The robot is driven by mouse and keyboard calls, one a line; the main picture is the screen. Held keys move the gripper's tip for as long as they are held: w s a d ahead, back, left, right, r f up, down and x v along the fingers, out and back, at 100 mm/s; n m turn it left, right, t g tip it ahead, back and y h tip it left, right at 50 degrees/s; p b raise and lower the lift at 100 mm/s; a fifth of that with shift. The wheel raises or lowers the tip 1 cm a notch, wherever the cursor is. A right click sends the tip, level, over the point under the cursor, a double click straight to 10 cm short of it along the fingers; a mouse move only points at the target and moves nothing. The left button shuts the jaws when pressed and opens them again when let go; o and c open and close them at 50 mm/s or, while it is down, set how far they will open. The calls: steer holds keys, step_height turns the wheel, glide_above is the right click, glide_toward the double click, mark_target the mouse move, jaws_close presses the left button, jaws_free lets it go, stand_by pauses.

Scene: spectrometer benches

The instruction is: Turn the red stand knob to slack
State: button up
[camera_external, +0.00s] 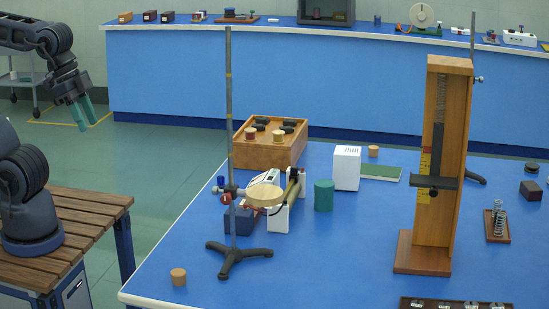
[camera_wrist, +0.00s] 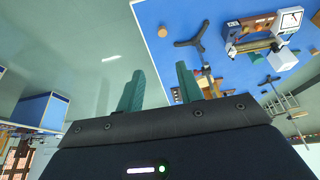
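The red stand knob (camera_external: 226,199) is small and round, on the clamp of a grey rod stand (camera_external: 229,120) near the left side of the blue bench. A blue knob (camera_external: 220,181) sits just above it. The stand's dark tripod foot (camera_external: 238,258) stands on the bench and shows in the wrist view too (camera_wrist: 199,37). My gripper (camera_external: 83,117) has green fingers, apart and empty, hanging over the floor well left of the stand. In the wrist view my gripper (camera_wrist: 160,68) is also open. I cannot pick out the red knob there.
A round cork-coloured disc (camera_external: 264,195) and boxed instruments sit close right of the stand. A wooden tray (camera_external: 270,151) is behind. A cork (camera_external: 178,277) lies in front left. A tall wooden spring stand (camera_external: 443,170) is at the right. Floor separates the wooden table (camera_external: 95,205) from the bench.

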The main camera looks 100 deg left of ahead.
steer(key=shift+o, duration=1.2)
steer(key=m+g+y, duration=0.2)
steer(key=m+y, duration=1.6)
steer(key=m, duration=0.3)
glide_toward(224, 200)
steer(key=a, duration=0.5)
steer(key=w+a, duration=0.1)
steer(key=a, duration=0.2)
steer(key=shift+w, duration=0.1)
steer(key=c, duration=1)
